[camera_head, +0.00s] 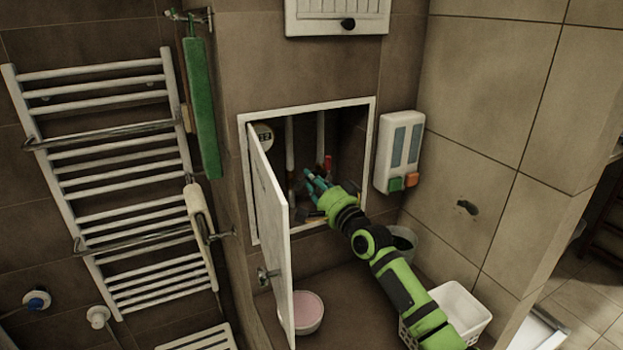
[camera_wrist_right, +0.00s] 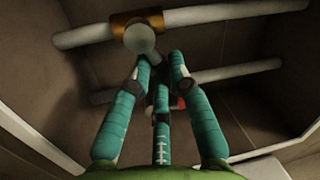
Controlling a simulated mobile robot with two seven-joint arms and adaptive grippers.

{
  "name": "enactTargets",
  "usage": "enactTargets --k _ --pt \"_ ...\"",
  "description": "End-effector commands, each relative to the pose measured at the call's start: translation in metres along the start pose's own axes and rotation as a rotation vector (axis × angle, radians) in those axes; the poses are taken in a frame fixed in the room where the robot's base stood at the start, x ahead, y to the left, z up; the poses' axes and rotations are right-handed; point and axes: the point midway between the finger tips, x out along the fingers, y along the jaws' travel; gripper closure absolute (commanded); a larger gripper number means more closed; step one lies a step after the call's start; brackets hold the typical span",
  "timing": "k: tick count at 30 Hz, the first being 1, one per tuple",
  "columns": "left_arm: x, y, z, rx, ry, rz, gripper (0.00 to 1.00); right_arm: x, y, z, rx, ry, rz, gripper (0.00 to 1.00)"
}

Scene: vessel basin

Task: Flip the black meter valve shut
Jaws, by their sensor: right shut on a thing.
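My right gripper (camera_head: 314,183) reaches into the open wall niche, among the pipes. In the right wrist view its teal fingers (camera_wrist_right: 160,75) close in around a small dark piece, which looks like the black meter valve (camera_wrist_right: 150,96). The fingers hide most of it, so the angle of its handle cannot be told. A brass fitting with a round pale end (camera_wrist_right: 140,38) sits on a pipe just beyond the fingertips. A red valve handle (camera_head: 327,162) is close beside the fingers. A round meter (camera_head: 264,134) is at the niche's upper left. My left gripper is not in view.
The white niche door (camera_head: 270,225) stands open to the left of my right arm. A soap dispenser (camera_head: 400,150) hangs right of the niche. Below are a pink bowl (camera_head: 308,312), a grey bucket (camera_head: 402,243) and a white basket (camera_head: 462,306) close to my arm.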

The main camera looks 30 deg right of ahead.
Motion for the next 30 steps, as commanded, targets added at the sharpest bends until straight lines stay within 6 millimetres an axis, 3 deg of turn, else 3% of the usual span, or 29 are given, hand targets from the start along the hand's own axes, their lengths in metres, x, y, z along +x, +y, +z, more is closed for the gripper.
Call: enactTargets --k 15,30 --pt "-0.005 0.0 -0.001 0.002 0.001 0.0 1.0 -0.003 0.013 0.005 0.367 0.073 -0.009 1.0" --pt "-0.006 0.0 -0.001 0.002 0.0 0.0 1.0 -0.003 0.017 0.007 0.451 0.09 -0.011 1.0"
